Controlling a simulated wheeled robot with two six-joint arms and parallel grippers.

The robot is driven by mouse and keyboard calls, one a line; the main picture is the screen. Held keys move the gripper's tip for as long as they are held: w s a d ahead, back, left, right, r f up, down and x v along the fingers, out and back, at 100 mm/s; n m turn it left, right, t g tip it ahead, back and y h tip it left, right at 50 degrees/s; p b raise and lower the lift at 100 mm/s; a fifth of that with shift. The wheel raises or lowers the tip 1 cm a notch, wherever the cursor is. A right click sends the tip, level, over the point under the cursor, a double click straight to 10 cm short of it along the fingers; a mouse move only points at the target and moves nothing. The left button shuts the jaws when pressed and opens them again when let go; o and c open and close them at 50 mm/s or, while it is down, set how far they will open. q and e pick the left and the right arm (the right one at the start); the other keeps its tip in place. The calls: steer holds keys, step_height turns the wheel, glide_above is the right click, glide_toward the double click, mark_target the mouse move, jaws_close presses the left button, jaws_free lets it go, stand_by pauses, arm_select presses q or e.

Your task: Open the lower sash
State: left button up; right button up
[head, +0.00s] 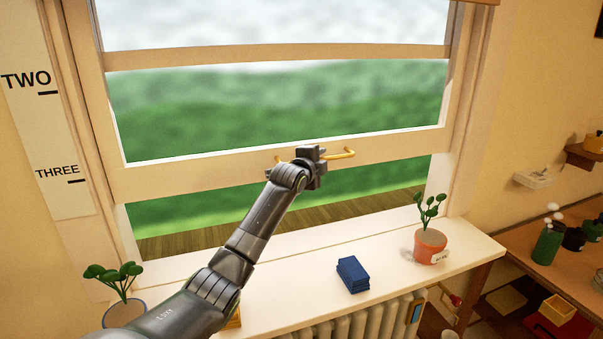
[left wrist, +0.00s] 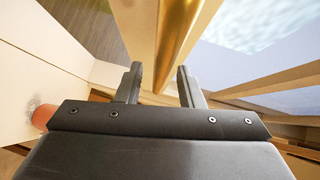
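The lower sash is a pale wooden frame; its bottom rail (head: 215,173) stands above the sill, with an open gap below showing grass and decking. A brass handle (head: 342,154) runs along this rail; it also shows in the left wrist view (left wrist: 177,40). My left gripper (head: 312,160) is at the middle of the handle, hiding part of it. My right gripper is in neither view.
On the white sill (head: 300,270) stand a potted plant at left (head: 122,312), a blue block (head: 352,274) and a terracotta pot (head: 430,246) at right. A radiator (head: 365,322) is below. A scale strip (head: 45,130) marked TWO and THREE hangs left of the window.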

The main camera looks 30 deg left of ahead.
arm_select(q)
steer(key=s+d+r+b, duration=0.1)
steer(key=s+b, duration=0.3)
steer(key=s, duration=1.2)
steer(key=shift+r, duration=0.65)
